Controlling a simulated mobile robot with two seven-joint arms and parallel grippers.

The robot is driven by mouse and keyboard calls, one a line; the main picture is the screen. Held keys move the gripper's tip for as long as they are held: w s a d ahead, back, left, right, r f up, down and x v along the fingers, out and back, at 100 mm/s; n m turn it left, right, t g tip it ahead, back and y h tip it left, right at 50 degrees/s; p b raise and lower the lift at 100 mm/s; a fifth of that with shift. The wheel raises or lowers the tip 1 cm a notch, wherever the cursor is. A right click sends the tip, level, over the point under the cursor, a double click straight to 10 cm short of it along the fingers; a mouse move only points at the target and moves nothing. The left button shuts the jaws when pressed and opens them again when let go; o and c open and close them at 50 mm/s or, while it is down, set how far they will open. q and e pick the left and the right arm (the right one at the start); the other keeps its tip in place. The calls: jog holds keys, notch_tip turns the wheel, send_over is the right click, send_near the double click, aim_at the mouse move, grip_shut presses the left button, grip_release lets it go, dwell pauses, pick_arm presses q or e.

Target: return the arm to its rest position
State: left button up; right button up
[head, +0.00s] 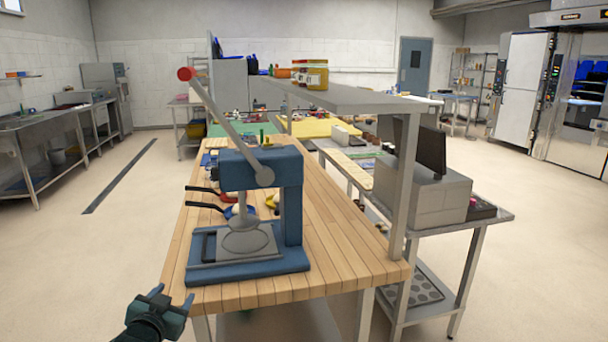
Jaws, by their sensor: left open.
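My left gripper (172,294) shows at the bottom left of the head view, beside the near left corner of the wooden table (335,243). Its two blue fingertips stand apart, and I see nothing between them. Most of the left arm is outside the frame. My right gripper and right arm do not show.
A blue lever press (261,171) stands on the near end of the table, its grey lever tilted up. Pans with dark handles (205,207) lie behind it. A grey shelf (345,97) on a post rises at right. The floor at left (110,250) is clear.

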pick_arm(q)
jog(key=s+d+f+g+h, duration=0.1)
jog(key=s+d+f, duration=0.3)
jog(key=s+f, duration=0.25)
jog(key=s+d+f+g+h, duration=0.1)
jog(key=s+d+f, duration=0.35)
jog(key=s, duration=0.35)
jog(key=s+d+f+g, duration=0.1)
jog(key=s+d+f, duration=0.1)
jog(key=s, duration=0.7)
jog(key=s+d+f+g+h, duration=0.1)
jog(key=s+d, duration=0.3)
jog(key=s, duration=0.5)
jog(key=shift+d+f+n+g+h, duration=0.3)
jog(key=shift+f+g, duration=0.2)
